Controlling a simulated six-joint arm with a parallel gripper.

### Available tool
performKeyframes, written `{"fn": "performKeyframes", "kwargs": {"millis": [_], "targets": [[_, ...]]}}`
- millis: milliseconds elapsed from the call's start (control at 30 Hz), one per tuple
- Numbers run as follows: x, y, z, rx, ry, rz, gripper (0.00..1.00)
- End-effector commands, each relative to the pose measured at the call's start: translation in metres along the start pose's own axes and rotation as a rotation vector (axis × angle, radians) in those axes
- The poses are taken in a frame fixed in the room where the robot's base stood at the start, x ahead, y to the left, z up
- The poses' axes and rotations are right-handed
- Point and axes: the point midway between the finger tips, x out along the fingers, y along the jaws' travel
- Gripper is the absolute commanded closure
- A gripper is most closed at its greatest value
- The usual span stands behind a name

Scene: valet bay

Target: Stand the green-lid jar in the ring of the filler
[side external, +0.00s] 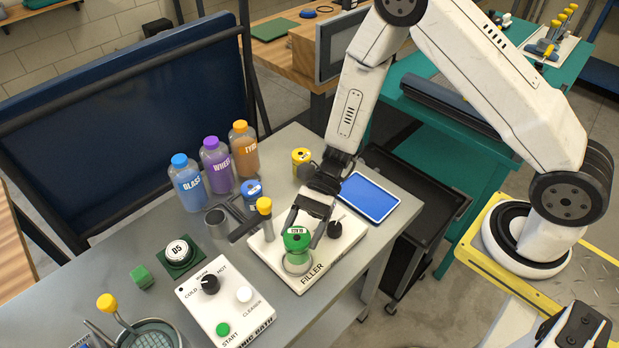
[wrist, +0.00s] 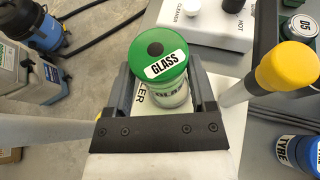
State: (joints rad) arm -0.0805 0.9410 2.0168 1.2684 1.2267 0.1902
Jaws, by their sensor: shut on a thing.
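The green-lid jar (side external: 297,240) is upright over the front of the white filler (side external: 322,273), beside the printed name. In the wrist view the jar's lid (wrist: 160,52) has a black dot and a GLASS label. My gripper (side external: 306,228) is shut on the jar, with one finger on each side of it; the fingers also show in the wrist view (wrist: 162,98).
A yellow-knobbed post (side external: 264,206) and a black knob (side external: 335,229) flank the arm at the filler. A blue-lid jar (side external: 252,193) and a yellow-lid jar (side external: 301,158) stand behind. A white control box (side external: 222,303) is at left. A blue pad (side external: 369,197) lies right.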

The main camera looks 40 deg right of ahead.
Motion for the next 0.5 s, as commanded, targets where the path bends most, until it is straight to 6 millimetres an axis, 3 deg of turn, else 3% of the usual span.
{"fn": "performKeyframes", "kwargs": {"millis": [500], "targets": [[0.014,-0.004,-0.032,0.0,0.001,0.001,0.86]]}}
